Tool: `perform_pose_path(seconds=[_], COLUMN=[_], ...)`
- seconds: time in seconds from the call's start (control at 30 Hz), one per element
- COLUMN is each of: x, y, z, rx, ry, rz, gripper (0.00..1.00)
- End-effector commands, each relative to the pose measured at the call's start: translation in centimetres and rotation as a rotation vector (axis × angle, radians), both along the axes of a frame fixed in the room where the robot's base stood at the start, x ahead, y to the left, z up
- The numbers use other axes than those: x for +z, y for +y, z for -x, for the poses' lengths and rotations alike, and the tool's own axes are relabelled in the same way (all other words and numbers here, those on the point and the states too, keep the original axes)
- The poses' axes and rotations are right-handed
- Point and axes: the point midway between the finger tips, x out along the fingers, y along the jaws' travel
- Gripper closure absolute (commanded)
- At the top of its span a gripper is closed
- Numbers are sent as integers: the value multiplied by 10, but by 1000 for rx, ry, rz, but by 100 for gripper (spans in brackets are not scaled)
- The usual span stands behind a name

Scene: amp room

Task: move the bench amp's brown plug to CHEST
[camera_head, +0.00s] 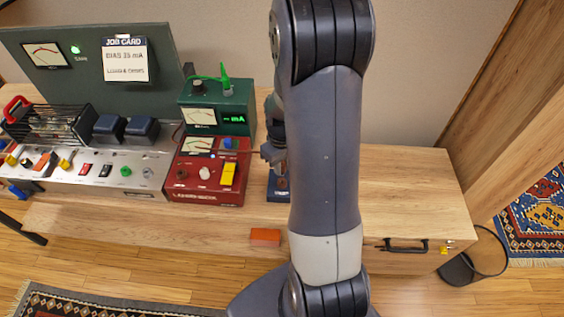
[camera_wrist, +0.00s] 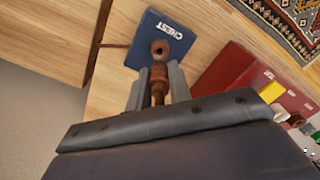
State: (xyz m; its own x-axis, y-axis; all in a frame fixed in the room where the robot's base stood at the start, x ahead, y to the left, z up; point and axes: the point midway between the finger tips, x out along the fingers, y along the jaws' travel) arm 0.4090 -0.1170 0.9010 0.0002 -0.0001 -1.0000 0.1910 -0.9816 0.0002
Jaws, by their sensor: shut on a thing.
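In the wrist view, my gripper (camera_wrist: 158,82) is shut on the brown plug (camera_wrist: 158,88), which sits between the two grey fingers. The blue block marked CHEST (camera_wrist: 145,57) is just beyond the fingertips. Its brown round socket (camera_wrist: 160,48) faces me, nearly in line with the plug. The plug's tip appears short of the socket, though I cannot judge the exact gap. In the head view, the blue block (camera_head: 278,197) stands right of the red meter box (camera_head: 207,170), partly hidden by my arm. My gripper (camera_head: 272,158) is above it, its fingers mostly hidden.
The red box also shows in the wrist view (camera_wrist: 232,65), right of the fingers. The green meter box (camera_head: 218,105) stands behind it. The silver amp chassis (camera_head: 100,170) is at left. The right bench top (camera_head: 410,195) is clear.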

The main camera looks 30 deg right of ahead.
Motion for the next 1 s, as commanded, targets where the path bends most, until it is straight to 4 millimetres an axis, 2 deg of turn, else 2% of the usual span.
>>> perform_pose_path(seconds=[0.03,0.2,1.0], x=[-8,-15,-15], y=[0,0,0], z=[0,0,0], rx=[0,0,-1], ry=[1,0,0], rz=[0,0,0], gripper=[100,100,100])
